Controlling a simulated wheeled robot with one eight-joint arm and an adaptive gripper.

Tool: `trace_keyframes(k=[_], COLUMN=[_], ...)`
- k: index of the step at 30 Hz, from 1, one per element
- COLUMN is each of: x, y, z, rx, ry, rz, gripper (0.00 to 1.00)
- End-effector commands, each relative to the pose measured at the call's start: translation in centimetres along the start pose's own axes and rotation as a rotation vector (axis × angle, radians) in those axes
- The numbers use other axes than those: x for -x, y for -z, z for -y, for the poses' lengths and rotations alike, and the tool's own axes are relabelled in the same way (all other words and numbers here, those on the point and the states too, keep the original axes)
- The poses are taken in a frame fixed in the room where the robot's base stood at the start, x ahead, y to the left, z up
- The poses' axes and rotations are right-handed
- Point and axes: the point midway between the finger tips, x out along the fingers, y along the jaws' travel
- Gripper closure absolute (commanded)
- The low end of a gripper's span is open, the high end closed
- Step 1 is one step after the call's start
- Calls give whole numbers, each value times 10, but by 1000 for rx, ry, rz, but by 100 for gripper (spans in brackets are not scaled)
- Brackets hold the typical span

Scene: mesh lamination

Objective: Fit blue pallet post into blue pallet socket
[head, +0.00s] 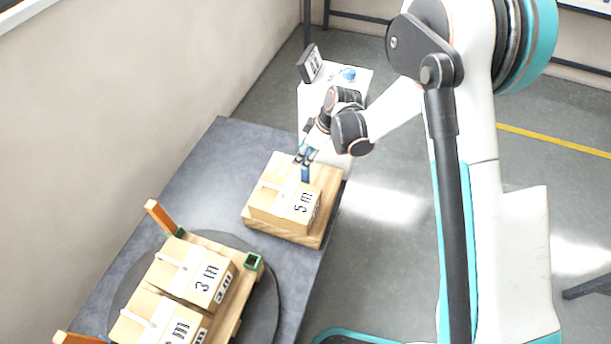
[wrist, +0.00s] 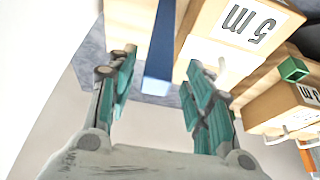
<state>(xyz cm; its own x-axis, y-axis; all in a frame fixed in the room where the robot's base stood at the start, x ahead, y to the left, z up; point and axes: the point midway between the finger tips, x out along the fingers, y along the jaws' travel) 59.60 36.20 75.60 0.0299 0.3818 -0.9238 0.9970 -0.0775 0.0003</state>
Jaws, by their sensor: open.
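In the head view my gripper (head: 306,154) is just above the post. The blue socket is not clearly visible; the post's foot is partly hidden by the 5 m box (head: 285,205).
A larger pallet (head: 236,312) with 3 m boxes (head: 190,272) sits on a dark round plate (head: 265,315). It carries an orange post (head: 160,216) and a green socket (head: 253,261). A white stand (head: 318,102) is behind the table. The table's far left part is bare.

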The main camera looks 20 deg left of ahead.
Motion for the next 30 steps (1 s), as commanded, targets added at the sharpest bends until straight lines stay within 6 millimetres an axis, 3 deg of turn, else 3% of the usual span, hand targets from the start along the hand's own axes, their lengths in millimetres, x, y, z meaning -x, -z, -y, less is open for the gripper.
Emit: trace_keyframes(k=[7,16,22,30], x=[-38,-43,-42,-42], y=[0,1,1,1], z=[-4,-4,-4,-4], rx=[0,-1,-1,-1], ry=[0,0,0,0], rz=[0,0,0,0], gripper=[53,53,99,100])
